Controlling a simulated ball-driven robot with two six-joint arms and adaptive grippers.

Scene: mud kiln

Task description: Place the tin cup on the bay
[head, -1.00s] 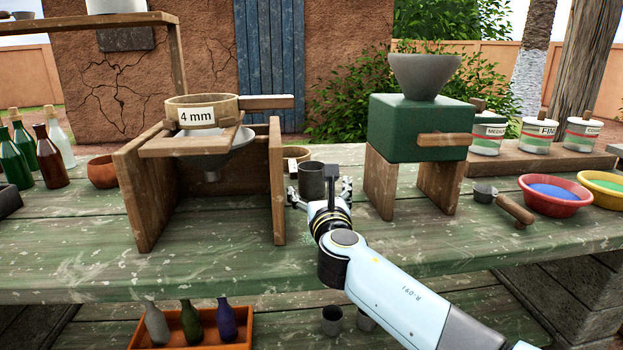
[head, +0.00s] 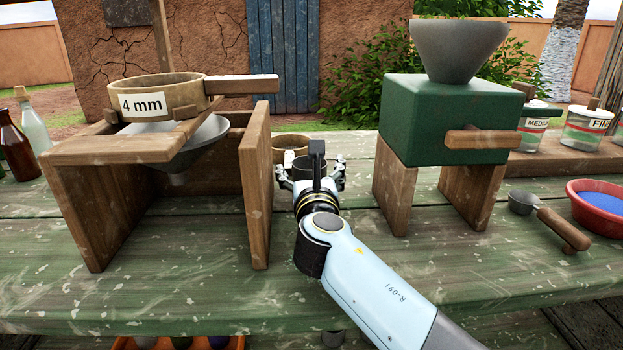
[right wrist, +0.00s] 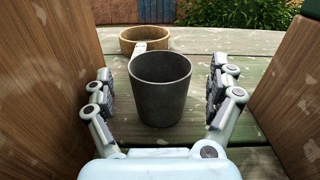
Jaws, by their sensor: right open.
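The tin cup (right wrist: 160,88) is a plain dark grey cup standing upright on the green plank table. In the head view the cup (head: 304,165) is partly hidden by my right gripper (head: 310,172). My right gripper is open, with one finger on each side of the cup; in the right wrist view gaps show between the fingers and its wall. Two open spaces could be the bay: one under the funnel in the wooden stand (head: 255,200), one under the green mill (head: 445,125) between its wooden legs. No label tells which. My left gripper is not in view.
A round wooden sieve (right wrist: 143,37) lies behind the cup. A sieve marked 4 mm (head: 190,97) and a metal funnel (head: 185,150) sit on the stand. Wooden panels flank my right gripper closely. A small scoop (head: 545,215) and a red bowl (head: 600,207) are at right.

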